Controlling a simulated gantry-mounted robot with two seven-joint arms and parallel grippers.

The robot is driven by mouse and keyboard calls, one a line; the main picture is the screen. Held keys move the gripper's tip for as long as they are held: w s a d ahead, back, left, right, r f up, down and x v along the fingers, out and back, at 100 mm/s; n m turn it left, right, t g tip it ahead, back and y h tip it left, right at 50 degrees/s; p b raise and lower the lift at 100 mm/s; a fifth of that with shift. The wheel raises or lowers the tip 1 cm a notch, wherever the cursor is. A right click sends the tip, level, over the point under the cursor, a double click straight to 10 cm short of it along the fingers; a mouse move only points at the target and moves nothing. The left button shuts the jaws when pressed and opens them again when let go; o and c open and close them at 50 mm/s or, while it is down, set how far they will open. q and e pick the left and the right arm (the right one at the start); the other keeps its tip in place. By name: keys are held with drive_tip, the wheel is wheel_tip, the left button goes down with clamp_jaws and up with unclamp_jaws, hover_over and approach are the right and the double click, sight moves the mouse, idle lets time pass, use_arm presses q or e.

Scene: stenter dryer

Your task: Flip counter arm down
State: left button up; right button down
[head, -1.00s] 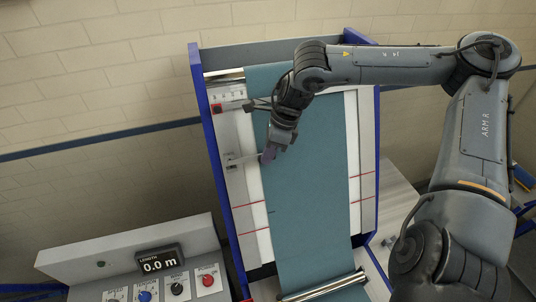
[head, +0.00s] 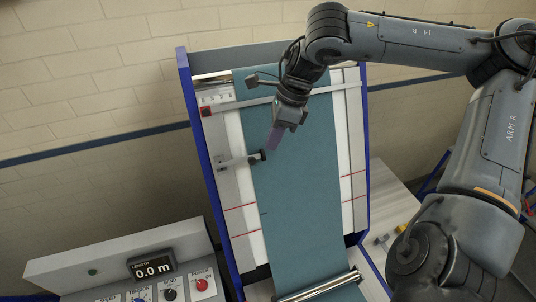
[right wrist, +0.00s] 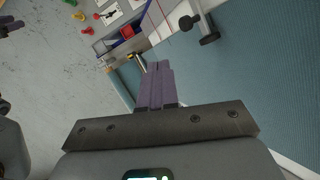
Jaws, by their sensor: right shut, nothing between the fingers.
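The counter arm (head: 239,160) is a short grey bar with a black wheel at its end, mounted on the left side strip of the machine. It points right, its wheel over the edge of the teal fabric (head: 300,200); I cannot tell whether the wheel touches the fabric. In the right wrist view the counter arm (right wrist: 200,22) shows at the top, right of my fingers and apart from them. My right gripper (head: 273,143), with purple fingers, is shut and empty just above and right of the wheel.
A grey crossbar (head: 335,90) spans the fabric above the counter arm. A control box with a display (head: 152,268) reading 0.0 m and several buttons stands lower left. A metal roller (head: 318,287) crosses the fabric's lower end. Blue side frames (head: 205,165) edge the machine.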

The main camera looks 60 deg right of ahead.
drive_tip(key=shift+v, duration=1.6)
